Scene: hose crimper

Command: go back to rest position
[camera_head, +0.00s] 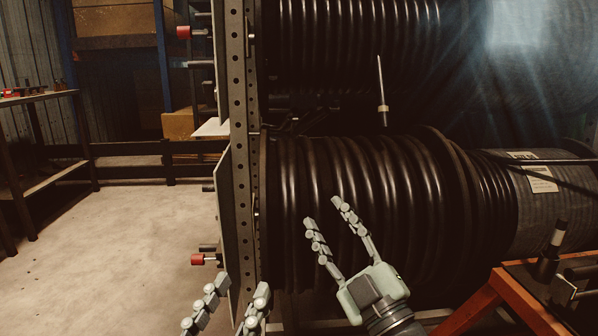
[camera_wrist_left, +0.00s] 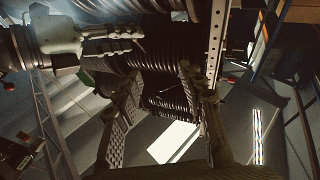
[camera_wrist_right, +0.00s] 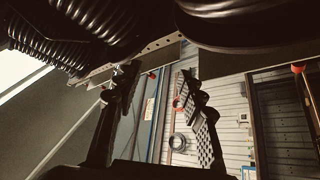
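My left gripper (camera_head: 241,288) is at the bottom of the head view, left of centre, with its two fingers apart and nothing between them. In the left wrist view its fingers (camera_wrist_left: 160,78) are also spread and empty. My right gripper (camera_head: 322,212) is further right and higher, in front of the lower black hose coil (camera_head: 400,190), fingers apart and pointing up-left. In the right wrist view its fingers (camera_wrist_right: 160,75) are spread with nothing between them. I cannot tell how far the fingers are from the coil.
A perforated metal upright (camera_head: 238,100) stands left of the coils, with red-tipped pins (camera_head: 198,259) on its side. An upper coil (camera_head: 350,45) sits above. An orange-framed bench (camera_head: 530,300) with a tool is at the lower right. The floor (camera_head: 120,250) at left is clear beside the shelf (camera_head: 35,150).

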